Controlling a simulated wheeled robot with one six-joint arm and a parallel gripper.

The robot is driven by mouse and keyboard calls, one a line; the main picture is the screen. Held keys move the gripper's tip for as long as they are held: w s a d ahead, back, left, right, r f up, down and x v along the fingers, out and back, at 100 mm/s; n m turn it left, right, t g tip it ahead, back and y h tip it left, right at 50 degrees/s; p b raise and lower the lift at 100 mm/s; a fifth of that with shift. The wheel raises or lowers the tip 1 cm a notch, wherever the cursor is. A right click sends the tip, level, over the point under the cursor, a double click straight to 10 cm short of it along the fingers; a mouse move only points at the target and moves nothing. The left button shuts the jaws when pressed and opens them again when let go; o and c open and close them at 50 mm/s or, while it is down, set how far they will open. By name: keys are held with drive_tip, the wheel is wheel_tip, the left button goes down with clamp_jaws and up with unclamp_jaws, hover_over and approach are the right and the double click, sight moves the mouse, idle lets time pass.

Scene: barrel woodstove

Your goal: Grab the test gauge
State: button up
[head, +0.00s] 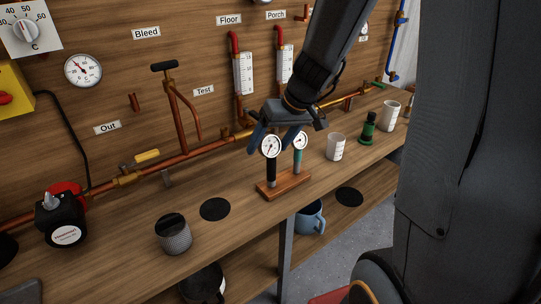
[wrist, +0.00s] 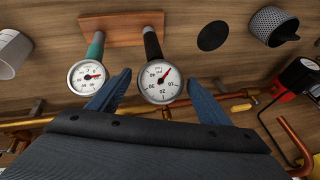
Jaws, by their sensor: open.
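Two round white dial gauges stand upright in a small wooden rack (head: 270,190) on the workbench. One gauge (head: 271,147) has a black stem; the other gauge (head: 299,140) has a teal stem and stands just right of it. I cannot read which is the test gauge. My gripper (head: 268,143) is open above the rack. In the wrist view, the black-stemmed gauge (wrist: 159,82) is between the blue fingers of my gripper (wrist: 157,78), with gaps visible on both sides. The teal-stemmed gauge (wrist: 88,77) is outside the left finger, close to it.
A copper pipe (head: 205,147) runs along the back of the bench. A knurled cup (head: 173,234) and a black disc (head: 215,209) are left of the rack. A white beaker (head: 335,147) and a green-and-black item (head: 368,129) stand to the right. Bench around the rack's front is clear.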

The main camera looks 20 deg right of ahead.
drive_tip(key=shift+x, duration=1.9)
drive_tip(key=shift+c, duration=0.2)
